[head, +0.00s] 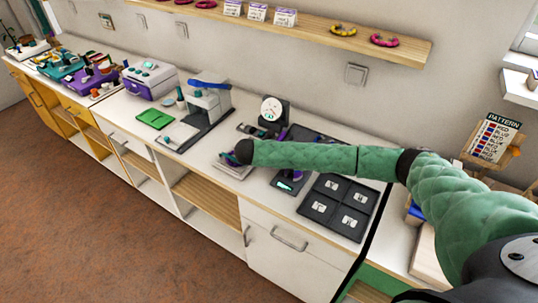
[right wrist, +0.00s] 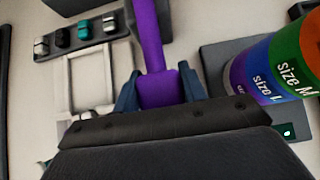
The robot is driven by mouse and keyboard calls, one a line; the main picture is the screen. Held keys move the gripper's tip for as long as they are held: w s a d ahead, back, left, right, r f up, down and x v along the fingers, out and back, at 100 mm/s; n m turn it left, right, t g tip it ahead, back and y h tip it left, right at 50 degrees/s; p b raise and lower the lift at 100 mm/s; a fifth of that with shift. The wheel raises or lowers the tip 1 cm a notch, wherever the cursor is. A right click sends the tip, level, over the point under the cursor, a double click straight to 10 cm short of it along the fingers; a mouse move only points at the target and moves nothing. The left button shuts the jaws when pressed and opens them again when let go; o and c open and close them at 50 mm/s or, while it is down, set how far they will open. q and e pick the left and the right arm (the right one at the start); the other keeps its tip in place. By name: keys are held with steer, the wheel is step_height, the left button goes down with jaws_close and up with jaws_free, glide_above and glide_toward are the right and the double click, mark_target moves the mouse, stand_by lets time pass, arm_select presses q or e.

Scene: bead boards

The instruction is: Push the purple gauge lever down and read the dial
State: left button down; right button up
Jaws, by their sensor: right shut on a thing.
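The purple gauge lever (right wrist: 150,35) runs up from my right gripper (right wrist: 160,88) in the right wrist view. The two blue fingers are closed on its wider lower part. In the head view my green right arm reaches in from the right, and its black wrist (head: 243,151) is over the counter in front of the gauge. The gauge dial (head: 271,108) has a round white face with a small green patch, and it stands upright on a dark housing. The needle's reading is too small to make out. My left gripper is in neither view.
A banded cylinder (right wrist: 268,72) marked with sizes stands close right of my right gripper. A pattern board (head: 490,138) stands far right. A grey-and-white machine (head: 208,103) is left of the gauge.

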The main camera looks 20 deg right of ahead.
steer(key=shift+f, duration=0.2)
steer(key=o, duration=1.1)
steer(key=shift+o, duration=1.4)
steer(key=shift+r, duration=0.15)
steer(key=shift+a+r, duration=0.1)
steer(key=shift+b+v, duration=0.5)
steer(key=shift+v, duration=0.35)
steer(key=b+v, duration=0.1)
steer(key=v, duration=0.4)
steer(key=shift+s+a, duration=0.1)
steer(key=shift+s, duration=0.05)
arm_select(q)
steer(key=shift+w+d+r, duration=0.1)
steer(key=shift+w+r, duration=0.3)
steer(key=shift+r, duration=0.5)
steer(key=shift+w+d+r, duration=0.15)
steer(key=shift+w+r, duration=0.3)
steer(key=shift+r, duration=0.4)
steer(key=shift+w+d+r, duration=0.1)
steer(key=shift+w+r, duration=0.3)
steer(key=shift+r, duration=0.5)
arm_select(e)
steer(key=shift+s+a+r, duration=0.25)
steer(key=shift+a, duration=0.05)
steer(key=shift+a+f, duration=0.1)
